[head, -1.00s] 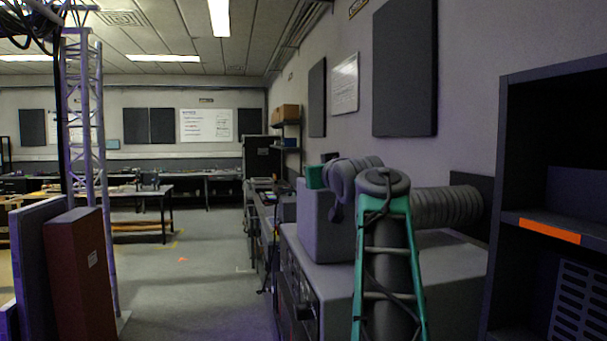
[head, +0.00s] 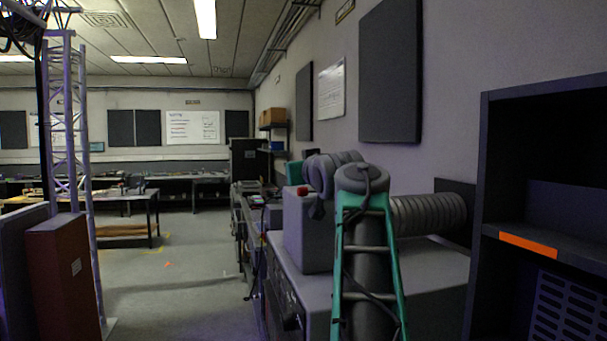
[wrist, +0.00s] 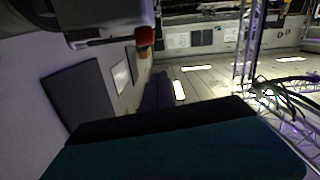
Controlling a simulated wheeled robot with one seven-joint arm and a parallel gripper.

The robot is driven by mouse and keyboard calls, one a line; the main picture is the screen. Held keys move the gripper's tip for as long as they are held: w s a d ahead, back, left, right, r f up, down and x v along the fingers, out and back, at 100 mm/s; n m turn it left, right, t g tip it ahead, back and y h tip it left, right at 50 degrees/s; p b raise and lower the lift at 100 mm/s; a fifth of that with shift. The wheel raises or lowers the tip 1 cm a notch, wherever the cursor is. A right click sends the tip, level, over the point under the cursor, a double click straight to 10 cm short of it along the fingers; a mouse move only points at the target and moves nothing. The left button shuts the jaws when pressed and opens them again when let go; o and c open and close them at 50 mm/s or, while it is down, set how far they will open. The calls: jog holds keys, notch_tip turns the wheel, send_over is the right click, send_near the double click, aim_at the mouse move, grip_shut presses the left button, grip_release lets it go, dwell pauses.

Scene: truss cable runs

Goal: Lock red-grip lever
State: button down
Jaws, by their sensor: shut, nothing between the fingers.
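The red grip (head: 302,191) shows in the head view as a small red spot on top of a grey box, just below the teal end of my arm. In the wrist view the red grip (wrist: 145,36) hangs at the end of a dark grey part, at upper left. The lever's angle is hard to make out. My gripper (wrist: 159,78) is the dark narrow shape past the teal and black block. It is shut and empty, just below the red grip in the picture, with a small gap between them. In the head view its fingers are hidden.
The grey box (head: 306,240) stands on a long grey cabinet (head: 430,275) along the right wall. A dark open shelf (head: 512,240) with an orange strip is at right. A truss tower (head: 70,150) and a brown-red panel (head: 62,275) stand at left. The floor (head: 180,290) between is clear.

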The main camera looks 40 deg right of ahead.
jog(key=b+v, duration=0.2)
jog(key=v, duration=0.8)
